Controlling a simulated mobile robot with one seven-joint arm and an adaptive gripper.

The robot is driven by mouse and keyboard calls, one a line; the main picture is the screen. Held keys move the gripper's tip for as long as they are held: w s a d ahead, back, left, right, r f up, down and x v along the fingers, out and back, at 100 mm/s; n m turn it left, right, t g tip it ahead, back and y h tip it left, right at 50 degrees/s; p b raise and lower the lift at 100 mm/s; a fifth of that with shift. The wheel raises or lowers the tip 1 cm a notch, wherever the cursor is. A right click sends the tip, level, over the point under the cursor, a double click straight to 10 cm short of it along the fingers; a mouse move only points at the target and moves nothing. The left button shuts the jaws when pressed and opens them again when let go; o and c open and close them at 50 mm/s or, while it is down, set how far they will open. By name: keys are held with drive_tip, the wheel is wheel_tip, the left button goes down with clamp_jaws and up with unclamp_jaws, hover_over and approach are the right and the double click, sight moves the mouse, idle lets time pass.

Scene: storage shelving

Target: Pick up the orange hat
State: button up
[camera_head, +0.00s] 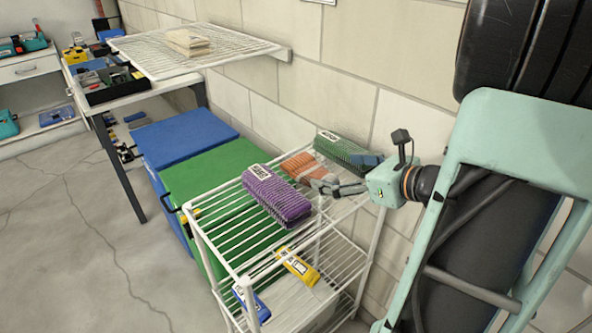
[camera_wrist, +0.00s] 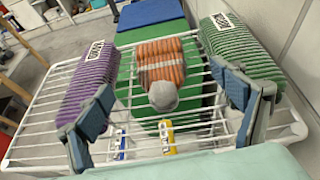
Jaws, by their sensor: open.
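The orange hat (camera_head: 296,165) is striped orange and lies on the top wire shelf, between a purple ribbed item and a green ribbed item. In the wrist view the orange hat (camera_wrist: 161,58) is near the middle, with a white band and a grey pom-pom (camera_wrist: 163,97) on its near end. My gripper (camera_head: 347,178) is at the near side of the hat by the wall. In the wrist view my gripper (camera_wrist: 168,97) is open, one blue-padded finger on each side of the pom-pom, with nothing held. Whether the fingers touch the neighbouring items is unclear.
The purple item (camera_head: 276,196) and green item (camera_head: 347,150) flank the hat on the white wire rack (camera_head: 221,236). A yellow packet (camera_head: 297,266) and a blue packet (camera_head: 252,299) lie on a lower level. Green and blue boxes (camera_head: 183,136) stand beyond. A block wall is close behind.

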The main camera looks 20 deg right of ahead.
sight(305, 166)
drive_tip(key=shift+s+f, duration=0.1)
drive_tip(key=shift+f, duration=0.25)
drive_tip(key=shift+m, duration=0.3)
drive_tip(key=b+x, duration=0.1)
drive_tip(key=x, duration=0.3)
drive_tip(key=shift+w+a+f, duration=0.1)
drive_tip(key=shift+w+f, duration=0.05)
drive_tip(key=shift+w, duration=0.1)
drive_tip(key=x, duration=0.2)
drive_tip(key=b+x, duration=0.1)
drive_tip(key=x, duration=0.1)
drive_tip(key=b+x, duration=0.1)
drive_tip(key=x, duration=0.1)
drive_tip(key=shift+a+r, duration=0.15)
drive_tip(key=shift+r, duration=0.15)
drive_tip(key=shift+c, duration=0.5)
drive_tip(key=c, duration=1.1)
drive_tip(key=shift+r, duration=0.15)
drive_tip(key=shift+c, duration=0.2)
